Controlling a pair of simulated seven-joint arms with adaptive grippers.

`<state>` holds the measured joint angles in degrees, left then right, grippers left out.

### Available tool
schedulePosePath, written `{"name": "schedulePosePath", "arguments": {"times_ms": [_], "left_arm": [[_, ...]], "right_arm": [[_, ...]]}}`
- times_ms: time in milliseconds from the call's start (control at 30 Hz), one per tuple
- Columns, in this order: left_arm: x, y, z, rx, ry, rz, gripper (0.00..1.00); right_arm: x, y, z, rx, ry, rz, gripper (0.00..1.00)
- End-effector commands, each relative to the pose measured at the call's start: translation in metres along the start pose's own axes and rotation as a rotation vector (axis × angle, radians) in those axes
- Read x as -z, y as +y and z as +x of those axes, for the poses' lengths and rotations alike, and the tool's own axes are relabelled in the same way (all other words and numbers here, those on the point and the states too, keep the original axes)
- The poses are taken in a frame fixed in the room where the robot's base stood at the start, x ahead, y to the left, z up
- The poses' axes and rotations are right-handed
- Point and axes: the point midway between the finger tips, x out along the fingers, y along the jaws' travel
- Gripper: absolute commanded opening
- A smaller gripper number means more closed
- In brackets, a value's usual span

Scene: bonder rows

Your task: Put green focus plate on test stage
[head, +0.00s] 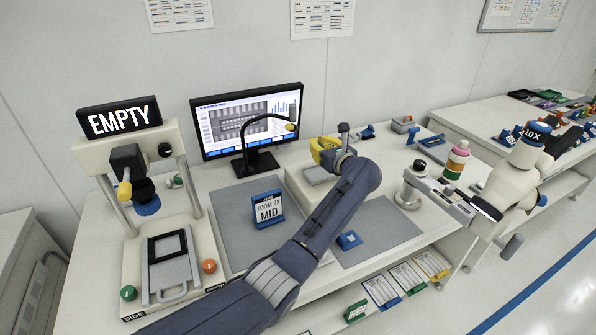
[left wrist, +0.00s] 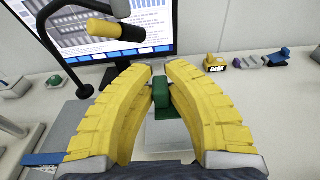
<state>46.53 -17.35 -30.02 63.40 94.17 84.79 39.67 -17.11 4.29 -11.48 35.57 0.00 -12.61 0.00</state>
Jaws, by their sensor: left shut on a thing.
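My left gripper (head: 322,150) has yellow fingers and reaches over a pale block on the bench, just right of the monitor, in the head view. In the left wrist view the fingers (left wrist: 160,78) are shut on a green piece with a small upright grip, the green focus plate (left wrist: 167,110). The plate is hidden by my gripper in the head view. At the left, a cream machine under an EMPTY sign (head: 124,118) has a low stage with a black square frame (head: 168,246); I cannot tell whether this is the test stage. My right gripper is not in view.
A monitor (head: 248,120) and a black gooseneck lamp (head: 256,162) stand behind. A blue ZOOM 2X MID sign (head: 267,208) stands on a grey mat (head: 228,228). A microscope marked 10X (head: 518,175) and a striped bottle (head: 456,160) are at the right.

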Motion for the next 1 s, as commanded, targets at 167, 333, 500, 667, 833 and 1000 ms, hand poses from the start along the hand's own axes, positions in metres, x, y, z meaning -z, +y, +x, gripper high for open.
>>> {"name": "schedulePosePath", "arguments": {"times_ms": [167, 333, 500, 667, 833, 1000], "left_arm": [[0.016, -0.007, 0.001, 0.013, 0.001, 0.005, 0.00], [0.035, -0.007, 0.004, 0.013, 0.001, 0.004, 0.00], [0.044, -0.007, 0.005, 0.013, 0.001, 0.004, 0.00], [0.064, -0.007, 0.008, 0.013, 0.002, 0.006, 0.00], [0.078, -0.006, 0.010, 0.012, 0.001, 0.003, 0.00], [0.080, -0.006, 0.011, 0.012, 0.001, 0.002, 0.00]], "right_arm": [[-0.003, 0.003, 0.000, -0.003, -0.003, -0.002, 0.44], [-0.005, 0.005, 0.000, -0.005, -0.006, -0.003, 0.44], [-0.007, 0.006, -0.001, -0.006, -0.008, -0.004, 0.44], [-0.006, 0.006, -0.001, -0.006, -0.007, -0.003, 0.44], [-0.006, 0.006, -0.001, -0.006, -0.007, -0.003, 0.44], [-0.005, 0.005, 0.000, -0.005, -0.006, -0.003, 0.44]]}}
